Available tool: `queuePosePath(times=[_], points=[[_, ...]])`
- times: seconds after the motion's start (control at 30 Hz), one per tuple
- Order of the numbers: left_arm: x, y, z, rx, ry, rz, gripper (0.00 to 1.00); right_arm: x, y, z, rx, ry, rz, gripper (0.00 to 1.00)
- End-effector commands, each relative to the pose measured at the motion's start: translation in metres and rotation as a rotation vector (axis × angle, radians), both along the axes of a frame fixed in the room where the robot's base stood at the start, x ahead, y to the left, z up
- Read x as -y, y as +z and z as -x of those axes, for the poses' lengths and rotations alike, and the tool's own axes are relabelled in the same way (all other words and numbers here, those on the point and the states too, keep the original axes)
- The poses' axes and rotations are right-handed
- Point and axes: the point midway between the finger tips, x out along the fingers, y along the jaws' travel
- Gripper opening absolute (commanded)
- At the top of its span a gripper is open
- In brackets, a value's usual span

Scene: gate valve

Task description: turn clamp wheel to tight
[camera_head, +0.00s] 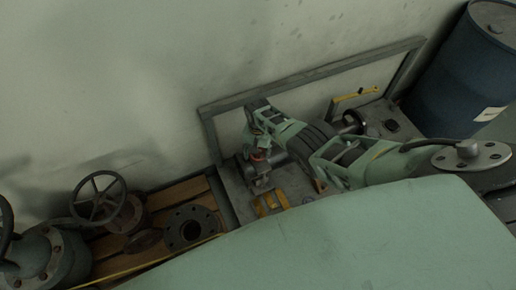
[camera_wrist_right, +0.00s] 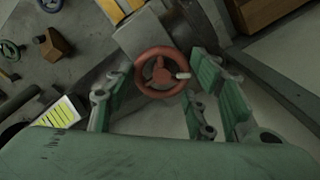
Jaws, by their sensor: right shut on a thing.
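The red clamp wheel (camera_wrist_right: 160,73) has spokes and a small pale handle knob on its rim, at the right in the right wrist view. It lies between the green-padded fingers of my right gripper (camera_wrist_right: 158,92), which is shut on it. In the head view my right arm comes in from the right, and the right gripper (camera_head: 262,130) is over the bench beside the wall. A bit of red (camera_head: 258,156) shows below its fingers; most of the wheel is hidden there. The wheel's tightness cannot be read. My left gripper is out of view.
A metal-framed bench (camera_head: 233,190) stands against the wall. A blue drum (camera_head: 460,75) is at the right. A large handwheel (camera_head: 98,198) and a round flange (camera_head: 191,228) are on the wooden pallet (camera_head: 178,194) at the left. A yellow-marked tool (camera_head: 355,96) lies at the bench's back.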

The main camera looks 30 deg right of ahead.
Motion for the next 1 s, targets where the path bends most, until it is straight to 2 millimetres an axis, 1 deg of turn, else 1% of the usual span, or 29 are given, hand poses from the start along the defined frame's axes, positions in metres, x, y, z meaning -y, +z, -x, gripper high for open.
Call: queuePosePath(times=[0.03,0.3,0.33,0.5,0.53,0.87,1.0], points=[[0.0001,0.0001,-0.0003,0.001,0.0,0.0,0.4,0.0053,0.0011,-0.0011,0.002,-0.002,0.009,0.24],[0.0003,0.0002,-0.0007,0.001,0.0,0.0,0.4,0.0058,0.001,-0.0009,0.001,-0.001,0.01,0.24],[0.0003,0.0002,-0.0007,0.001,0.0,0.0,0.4,0.0058,0.0011,-0.0009,0.001,-0.001,0.01,0.51],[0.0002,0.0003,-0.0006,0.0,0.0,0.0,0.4,0.0049,0.0009,-0.0007,0.001,-0.001,0.008,0.66],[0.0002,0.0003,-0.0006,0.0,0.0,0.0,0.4,0.0045,0.0008,-0.0006,0.001,-0.001,0.007,0.67],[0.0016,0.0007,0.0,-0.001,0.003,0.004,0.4,0.0016,0.0006,-0.0001,0.0,0.0,0.003,0.67],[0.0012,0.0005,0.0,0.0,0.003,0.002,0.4,0.0014,0.004,-0.0003,0.0,0.001,0.001,0.67]])
